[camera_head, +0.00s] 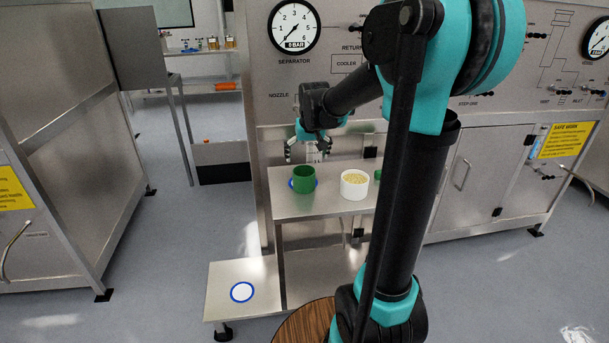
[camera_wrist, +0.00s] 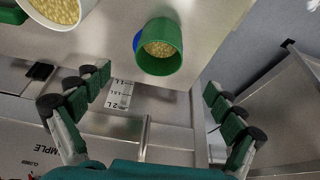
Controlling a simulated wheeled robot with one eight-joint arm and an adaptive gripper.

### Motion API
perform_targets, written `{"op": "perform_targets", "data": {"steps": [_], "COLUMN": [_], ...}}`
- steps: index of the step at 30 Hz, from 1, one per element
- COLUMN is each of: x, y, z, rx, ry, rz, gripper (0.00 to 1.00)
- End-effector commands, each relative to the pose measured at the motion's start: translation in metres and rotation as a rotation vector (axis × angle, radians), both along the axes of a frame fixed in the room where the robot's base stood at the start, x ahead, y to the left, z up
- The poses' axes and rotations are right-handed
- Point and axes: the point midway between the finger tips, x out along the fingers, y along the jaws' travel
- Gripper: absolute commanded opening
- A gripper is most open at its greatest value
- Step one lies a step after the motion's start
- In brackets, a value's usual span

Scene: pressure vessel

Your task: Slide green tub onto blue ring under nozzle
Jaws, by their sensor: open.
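The green tub (camera_head: 304,181) stands upright on the steel shelf (camera_head: 325,203), and a blue ring (camera_head: 291,184) shows at its edges. I cannot tell whether the tub is centred on that ring. In the wrist view the green tub (camera_wrist: 160,63) holds yellow grains, with a bit of blue behind its far rim. My gripper (camera_head: 308,149) is open and empty behind the tub, by the panel. In the wrist view my gripper (camera_wrist: 157,82) has its fingers spread wide, apart from the tub. The panel bears a NOZZLE label (camera_head: 279,95); the nozzle is not clearly seen.
A white tub (camera_head: 354,185) of grains stands right of the green tub. Another green object (camera_head: 377,175) is mostly hidden by my arm. A scale marked 2L (camera_wrist: 120,94) is near the left fingers.

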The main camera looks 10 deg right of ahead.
Motion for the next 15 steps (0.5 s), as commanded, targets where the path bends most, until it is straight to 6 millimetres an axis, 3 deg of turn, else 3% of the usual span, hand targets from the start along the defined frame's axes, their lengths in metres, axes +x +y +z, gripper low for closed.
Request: {"op": "perform_targets", "data": {"steps": [15], "x": [0.036], "y": [0.001], "z": [-0.085], "rx": [0.000], "ry": [0.000], "rz": [0.000], "gripper": [0.95]}}
